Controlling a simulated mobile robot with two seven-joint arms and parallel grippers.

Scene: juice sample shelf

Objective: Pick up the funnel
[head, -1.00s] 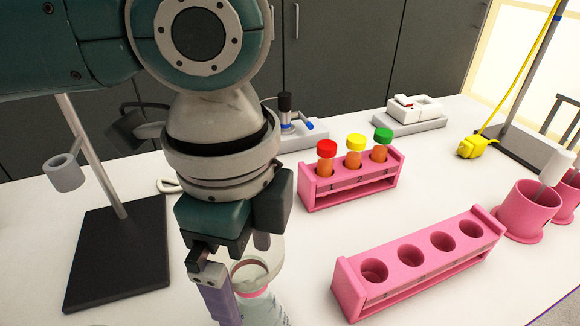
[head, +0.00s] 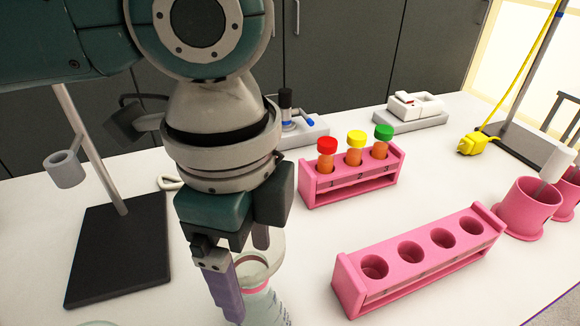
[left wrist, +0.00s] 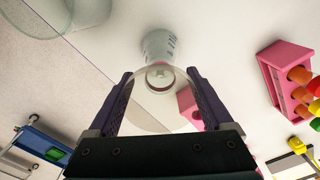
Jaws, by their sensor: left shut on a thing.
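The funnel (head: 268,252) is clear, with a wide round mouth, and stands over a clear flask (head: 265,306) with a pink ring at its neck. My left gripper (head: 248,272) points down at the funnel, with one purple finger in front of it and the other partly hidden behind it. In the left wrist view, the gripper (left wrist: 160,78) is shut on the funnel (left wrist: 146,103), its fingers on either side of the see-through cone. The flask (left wrist: 159,45) shows beyond it, and I cannot tell whether the two still touch. My right gripper is out of view.
A pink rack (head: 350,285) with empty holes stands to the right. A second pink rack (head: 312,190) behind it holds capped tubes. A black stand base (head: 118,255) with a ring holder (head: 63,170) is at left. Pink cups (head: 522,215) stand at far right.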

